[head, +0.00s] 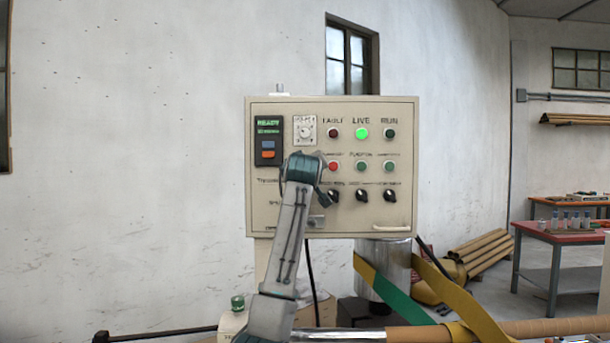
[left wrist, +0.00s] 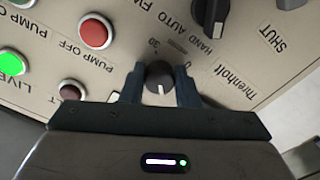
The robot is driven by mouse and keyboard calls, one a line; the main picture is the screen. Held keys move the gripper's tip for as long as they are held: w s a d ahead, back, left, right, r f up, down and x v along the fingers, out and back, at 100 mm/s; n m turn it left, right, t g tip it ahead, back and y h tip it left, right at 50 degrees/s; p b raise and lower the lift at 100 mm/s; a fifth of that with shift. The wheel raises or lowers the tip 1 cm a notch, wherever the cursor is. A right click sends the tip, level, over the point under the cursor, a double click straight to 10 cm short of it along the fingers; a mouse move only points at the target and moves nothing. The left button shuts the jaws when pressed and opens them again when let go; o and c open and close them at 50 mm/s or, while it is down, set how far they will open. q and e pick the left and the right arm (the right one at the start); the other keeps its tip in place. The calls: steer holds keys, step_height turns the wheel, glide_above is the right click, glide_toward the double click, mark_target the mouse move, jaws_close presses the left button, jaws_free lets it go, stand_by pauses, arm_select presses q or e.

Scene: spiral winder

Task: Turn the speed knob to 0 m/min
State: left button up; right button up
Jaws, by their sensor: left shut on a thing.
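The speed knob (left wrist: 159,76) is a small dark round knob with a white pointer line. In the left wrist view it sits between my left gripper's fingers (left wrist: 160,84), which are shut on its sides. A "30" mark and a "0" mark show beside it; the pointer line faces the bottom of the picture, towards my gripper's body. In the head view my left gripper (head: 305,168) is in front of the control panel (head: 262,215), and it hides the knob there. My right gripper is not in view.
Close to the knob are a red button (left wrist: 95,33), a dark lamp (left wrist: 72,90) and a black selector switch (left wrist: 210,18). The LIVE lamp (head: 361,134) glows green. The small display (head: 269,128) reads READY. A red-topped table (head: 560,233) stands at the right.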

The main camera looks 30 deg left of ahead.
arm_select(q)
steer(key=shift+r+n+b, duration=0.2)
steer(key=shift+n+b, duration=2.8)
steer(key=shift+n, duration=6.2)
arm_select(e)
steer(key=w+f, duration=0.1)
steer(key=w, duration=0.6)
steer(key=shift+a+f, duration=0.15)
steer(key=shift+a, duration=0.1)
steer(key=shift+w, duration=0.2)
arm_select(q)
steer(key=o, duration=1)
steer(key=shift+c, duration=0.2)
